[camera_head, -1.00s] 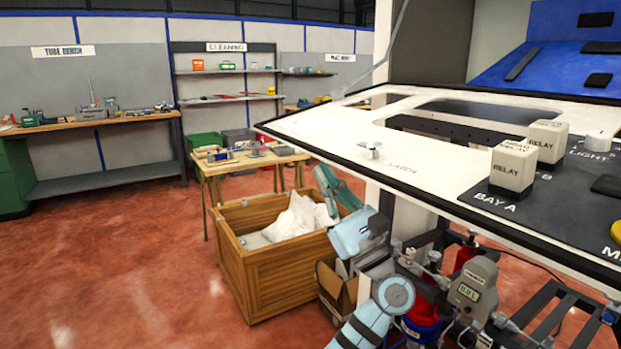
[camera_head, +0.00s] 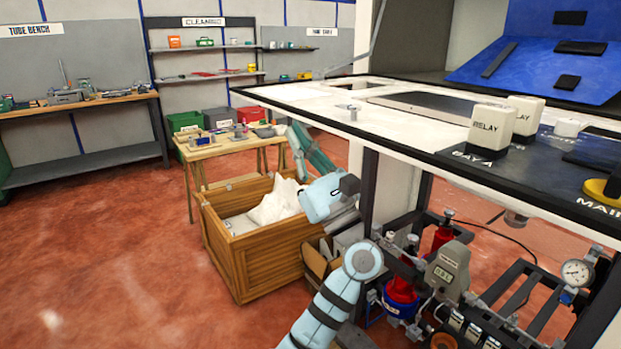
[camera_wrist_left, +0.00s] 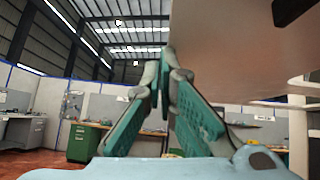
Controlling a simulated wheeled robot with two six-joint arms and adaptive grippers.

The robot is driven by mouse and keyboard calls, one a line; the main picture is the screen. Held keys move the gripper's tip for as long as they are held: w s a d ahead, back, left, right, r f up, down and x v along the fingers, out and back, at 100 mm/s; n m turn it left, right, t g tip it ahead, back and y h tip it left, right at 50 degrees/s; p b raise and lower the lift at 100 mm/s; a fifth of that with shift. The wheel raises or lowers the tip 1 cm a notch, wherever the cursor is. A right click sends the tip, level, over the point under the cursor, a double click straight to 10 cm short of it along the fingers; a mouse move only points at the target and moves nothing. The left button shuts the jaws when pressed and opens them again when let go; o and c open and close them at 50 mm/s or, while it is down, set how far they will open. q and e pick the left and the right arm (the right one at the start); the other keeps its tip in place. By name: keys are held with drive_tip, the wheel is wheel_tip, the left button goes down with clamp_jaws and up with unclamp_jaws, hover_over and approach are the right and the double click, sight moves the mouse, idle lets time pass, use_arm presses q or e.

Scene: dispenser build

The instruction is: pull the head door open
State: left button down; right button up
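The head's white panel (camera_head: 290,93) spans the upper right of the head view, with a black edge and a small metal latch knob (camera_head: 352,111) near its front left. I cannot tell which part is the door; nothing visibly stands open. My left gripper (camera_head: 293,128) is below and left of the panel's front edge, apart from the knob, with its teal fingers pointing up. In the left wrist view its fingers (camera_wrist_left: 166,62) converge at the tips and look shut, with nothing seen between them. A pale underside (camera_wrist_left: 235,45) is close at upper right there. My right gripper is out of view.
Relay blocks (camera_head: 492,132) stand on the panel's right side. A wooden crate (camera_head: 262,262) with white material is below my left gripper. Gauges, a red cylinder (camera_head: 442,236) and a frame are under the panel. The red floor at left is clear.

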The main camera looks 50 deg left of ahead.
use_arm(q)
drive_tip(key=a+f+b+v, duration=0.1)
drive_tip(key=b+v, duration=0.3)
drive_tip(key=v, duration=0.8)
drive_tip(key=shift+s+a+f+b, duration=0.25)
drive_tip(key=shift+s+f+b, duration=0.1)
drive_tip(key=shift+b, duration=0.05)
